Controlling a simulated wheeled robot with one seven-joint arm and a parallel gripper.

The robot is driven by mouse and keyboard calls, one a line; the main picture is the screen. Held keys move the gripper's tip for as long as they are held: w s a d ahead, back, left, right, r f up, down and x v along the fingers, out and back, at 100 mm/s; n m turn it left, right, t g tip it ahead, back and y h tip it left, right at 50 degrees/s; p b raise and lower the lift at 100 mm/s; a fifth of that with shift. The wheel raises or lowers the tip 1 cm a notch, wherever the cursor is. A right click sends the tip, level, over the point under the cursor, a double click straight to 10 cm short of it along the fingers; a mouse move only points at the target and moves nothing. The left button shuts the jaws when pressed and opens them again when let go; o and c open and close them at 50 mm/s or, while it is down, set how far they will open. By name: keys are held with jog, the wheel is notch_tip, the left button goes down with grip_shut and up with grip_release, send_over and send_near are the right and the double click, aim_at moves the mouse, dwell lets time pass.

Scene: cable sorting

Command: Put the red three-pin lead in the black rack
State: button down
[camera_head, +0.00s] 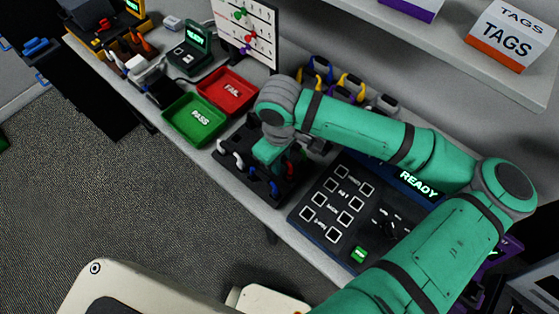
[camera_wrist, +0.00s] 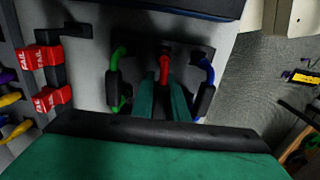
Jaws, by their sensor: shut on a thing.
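The red lead (camera_wrist: 164,68) stands between the tips of my gripper (camera_wrist: 164,85) in the wrist view, with the fingers closed on it. A bit of the red lead (camera_head: 290,167) also shows below my wrist in the head view. The black rack (camera_head: 228,177) lies on the bench under my gripper; its dark edge (camera_wrist: 140,45) shows behind the red lead. The red lead is over or at this edge, between a green lead and a blue lead. I cannot tell whether it is seated. Its pins are hidden.
The green lead (camera_wrist: 115,75) and blue lead (camera_wrist: 208,80) stand close on either side of my fingers. White leads (camera_head: 222,144) stand along the rack's left side. A control panel (camera_head: 330,215) lies right of the rack; green PASS (camera_head: 178,122) and red FAIL (camera_head: 238,80) trays lie left.

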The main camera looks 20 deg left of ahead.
jog(key=shift+f, duration=0.9)
dwell(1.1)
jog(key=c, duration=1.1)
grip_release()
jog(key=shift+r, duration=4)
